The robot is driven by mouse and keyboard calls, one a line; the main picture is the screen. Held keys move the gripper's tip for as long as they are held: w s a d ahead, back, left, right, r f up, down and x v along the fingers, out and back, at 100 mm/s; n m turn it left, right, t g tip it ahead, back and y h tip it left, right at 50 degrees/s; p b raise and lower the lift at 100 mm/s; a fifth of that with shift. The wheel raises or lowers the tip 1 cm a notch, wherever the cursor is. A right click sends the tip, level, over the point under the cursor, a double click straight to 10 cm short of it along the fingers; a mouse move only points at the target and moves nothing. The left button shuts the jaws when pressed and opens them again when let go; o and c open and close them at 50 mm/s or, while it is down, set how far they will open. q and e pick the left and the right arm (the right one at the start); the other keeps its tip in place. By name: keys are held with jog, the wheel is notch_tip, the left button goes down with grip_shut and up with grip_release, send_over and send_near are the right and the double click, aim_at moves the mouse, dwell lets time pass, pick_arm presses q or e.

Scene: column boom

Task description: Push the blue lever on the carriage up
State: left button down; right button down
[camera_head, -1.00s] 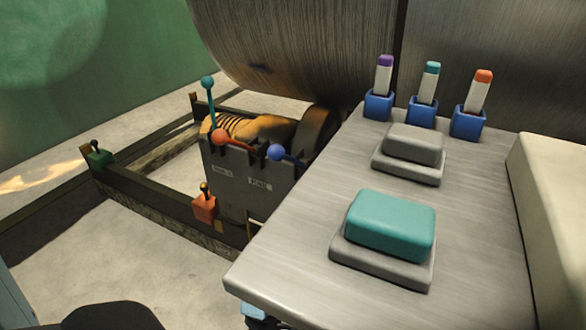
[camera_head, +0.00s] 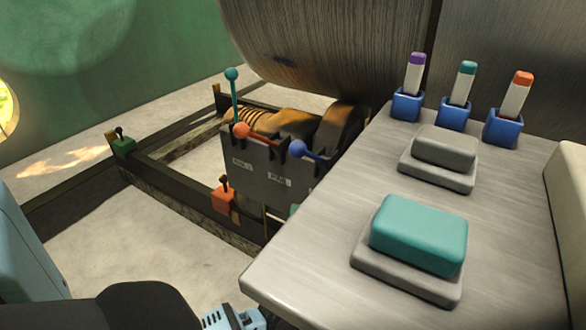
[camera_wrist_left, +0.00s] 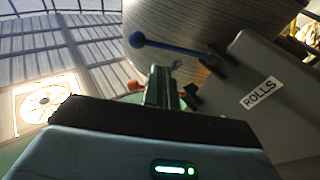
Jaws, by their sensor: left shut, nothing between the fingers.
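The blue lever (camera_head: 299,148) sits at the right end of the grey carriage box (camera_head: 262,177), its ball end sticking out and its rod near level. In the left wrist view the blue lever (camera_wrist_left: 165,46) is seen from below, near a ROLLS label. My left gripper (camera_wrist_left: 168,82) is shut and empty, its fingers pointing up just below the lever's rod; I cannot tell whether they touch. In the head view a small green tip (camera_head: 294,209), seemingly this gripper's, shows below the lever; the table edge hides most of it. My right gripper is not in view.
An orange-red lever (camera_head: 242,130) and an upright teal lever (camera_head: 232,75) stand left of the blue one. The grey table (camera_head: 330,270) bears a teal button (camera_head: 420,233), a grey button (camera_head: 445,148) and several coloured sticks in blue holders. A large roll hangs behind.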

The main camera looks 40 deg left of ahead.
aim_at(312, 156)
pick_arm(q)
jog(key=x, duration=0.9)
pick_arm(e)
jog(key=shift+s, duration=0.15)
pick_arm(q)
jog(key=shift+w, duration=0.1)
